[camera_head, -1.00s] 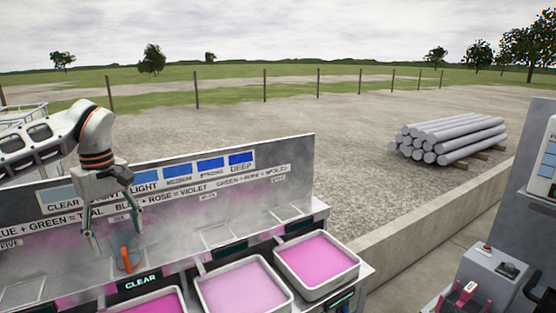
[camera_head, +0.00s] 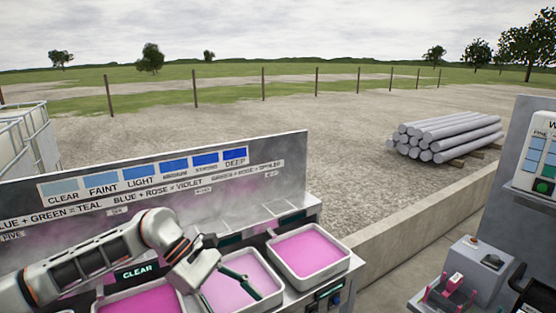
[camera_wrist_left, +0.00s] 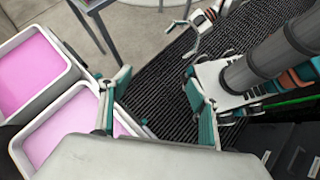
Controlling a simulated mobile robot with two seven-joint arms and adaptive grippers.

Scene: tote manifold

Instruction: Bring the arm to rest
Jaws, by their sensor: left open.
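My left gripper (camera_head: 228,292) is low over the middle pink tray (camera_head: 276,296) in the head view, with the arm bent across the front of the bench. Its two teal fingers are spread, and nothing shows between them in the left wrist view (camera_wrist_left: 157,85). In that view they hang over a dark ribbed mat, to the right of the trays. What looks like my right gripper (camera_wrist_left: 202,20) is small at the top of the wrist view; its jaw state is unclear.
Another pink tray (camera_head: 347,263) stands to the right and one (camera_head: 180,306) to the left, partly behind my arm. A grey backboard (camera_head: 290,165) with blue swatches rises behind. A grey console (camera_head: 478,265) stands at right. Open ground lies beyond.

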